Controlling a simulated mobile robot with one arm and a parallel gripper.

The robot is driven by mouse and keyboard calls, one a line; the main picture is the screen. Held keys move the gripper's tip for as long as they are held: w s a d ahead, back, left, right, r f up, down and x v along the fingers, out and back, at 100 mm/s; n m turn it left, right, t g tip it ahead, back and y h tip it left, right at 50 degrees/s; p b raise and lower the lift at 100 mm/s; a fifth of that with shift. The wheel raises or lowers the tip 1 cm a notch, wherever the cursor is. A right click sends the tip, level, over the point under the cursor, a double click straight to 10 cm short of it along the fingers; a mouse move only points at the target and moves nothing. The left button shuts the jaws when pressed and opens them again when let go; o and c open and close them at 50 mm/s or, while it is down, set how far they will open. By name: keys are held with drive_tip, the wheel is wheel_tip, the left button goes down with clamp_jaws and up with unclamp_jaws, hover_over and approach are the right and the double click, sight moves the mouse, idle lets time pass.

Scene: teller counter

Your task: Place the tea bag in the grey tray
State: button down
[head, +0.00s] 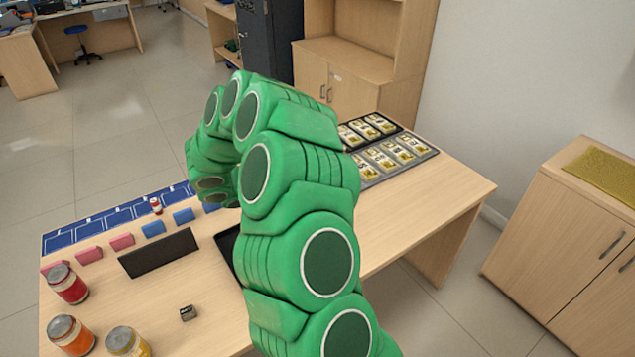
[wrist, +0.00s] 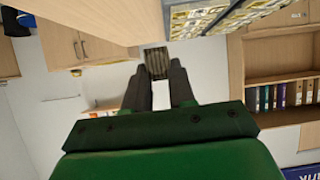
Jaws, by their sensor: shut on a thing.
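In the wrist view, my gripper (wrist: 160,92) has its two dark fingers closed on a small, dark grey-brown ridged thing (wrist: 156,62). I cannot tell from its look whether this is the tea bag. In the head view my green arm hides the gripper and what it holds. A grey tray (head: 401,172) with several yellow-and-white packets lies on the table right of my arm. Its left part is hidden behind the arm. In the wrist view, trays of packets show at the top (wrist: 215,22), apart from the fingers.
A black tray (head: 399,127) with similar packets lies behind the grey one. On the table (head: 440,205) stand jars (head: 68,285), a black upright panel (head: 158,253), pink and blue blocks and a small dark cube (head: 187,313). The table's right end is clear.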

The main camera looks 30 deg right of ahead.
drive_tip(key=shift+w+d+f, duration=0.65)
drive_tip(key=shift+w+f, duration=0.85)
drive_tip(key=shift+w, duration=0.45)
drive_tip(key=shift+w+d+f, duration=0.7)
drive_tip(key=shift+w+f, duration=0.8)
drive_tip(key=shift+w, duration=0.45)
drive_tip(key=shift+w+d+f, duration=0.65)
drive_tip(key=shift+w+f, duration=0.85)
drive_tip(key=shift+w, duration=0.45)
drive_tip(key=shift+f, duration=0.1)
drive_tip(key=shift+w+f, duration=0.2)
drive_tip(key=shift+f, duration=1.5)
drive_tip(key=c, duration=0.9)
unclamp_jaws()
